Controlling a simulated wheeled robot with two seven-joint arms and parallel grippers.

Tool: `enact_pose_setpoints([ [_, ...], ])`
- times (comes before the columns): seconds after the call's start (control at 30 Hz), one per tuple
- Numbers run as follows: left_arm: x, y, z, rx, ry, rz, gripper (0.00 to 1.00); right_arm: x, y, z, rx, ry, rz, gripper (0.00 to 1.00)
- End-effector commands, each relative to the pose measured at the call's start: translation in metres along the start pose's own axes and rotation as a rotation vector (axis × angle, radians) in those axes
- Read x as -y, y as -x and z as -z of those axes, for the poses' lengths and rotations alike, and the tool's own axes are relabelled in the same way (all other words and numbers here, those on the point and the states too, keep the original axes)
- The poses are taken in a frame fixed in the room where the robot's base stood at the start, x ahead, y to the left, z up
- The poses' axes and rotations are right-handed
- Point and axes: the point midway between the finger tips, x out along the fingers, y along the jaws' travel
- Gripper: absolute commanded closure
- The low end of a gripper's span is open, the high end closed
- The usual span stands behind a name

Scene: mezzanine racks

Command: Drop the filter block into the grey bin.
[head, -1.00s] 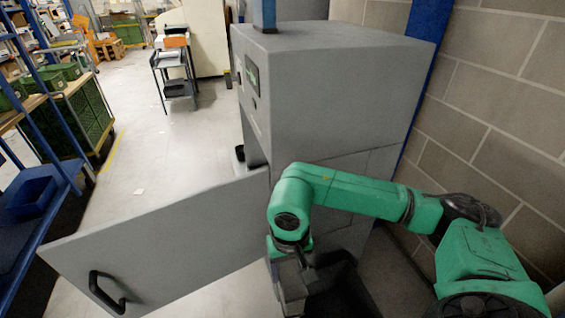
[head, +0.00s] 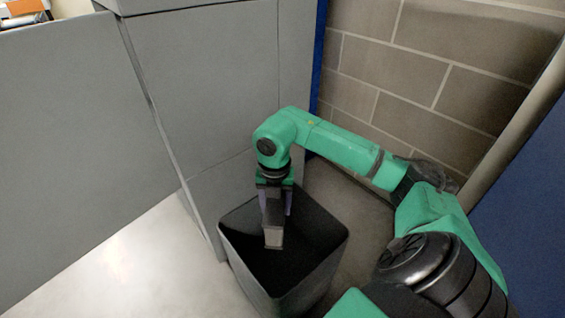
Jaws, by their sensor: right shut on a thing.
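The grey bin (head: 316,279) stands on the floor below the middle of the head view, open at the top, with a dark inside. My right gripper (head: 273,212) points down over the bin's opening, near its back left part. It is shut on the filter block, a narrow grey piece whose lower end (head: 273,239) hangs below the jaws. The gripper partly hides the block. I cannot tell how far the block is above or below the rim. The bin's floor is too dark to make out. My left gripper is not in view.
A grey cabinet (head: 205,85) stands behind and left of the bin, with a large grey panel (head: 75,130) at the left. A brick wall (head: 440,60) is behind my right arm. A blue surface (head: 530,210) is at the right. Pale floor (head: 130,265) is clear at lower left.

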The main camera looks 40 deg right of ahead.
Motion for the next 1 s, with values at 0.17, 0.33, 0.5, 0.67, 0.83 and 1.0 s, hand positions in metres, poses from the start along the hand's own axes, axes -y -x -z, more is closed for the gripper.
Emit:
enact_pose_setpoints([
  [0.17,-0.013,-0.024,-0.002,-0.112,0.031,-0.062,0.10,0.012,-0.070,-0.015,-0.003,-0.556,0.006,1.00],
  [0.33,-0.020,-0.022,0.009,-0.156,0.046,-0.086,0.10,0.017,-0.085,-0.021,-0.004,-0.790,0.008,1.00],
  [0.5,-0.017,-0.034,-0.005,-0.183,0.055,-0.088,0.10,0.017,-0.130,-0.019,-0.007,-0.802,0.011,1.00],
  [0.67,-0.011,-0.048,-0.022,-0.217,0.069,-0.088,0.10,0.017,-0.184,-0.019,-0.008,-0.800,0.010,1.00],
  [0.83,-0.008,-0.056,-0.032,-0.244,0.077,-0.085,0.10,0.017,-0.219,-0.019,-0.005,-0.799,0.008,1.00],
  [1.0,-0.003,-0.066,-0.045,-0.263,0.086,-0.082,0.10,0.017,-0.250,-0.018,-0.006,-0.798,0.008,1.00],
])
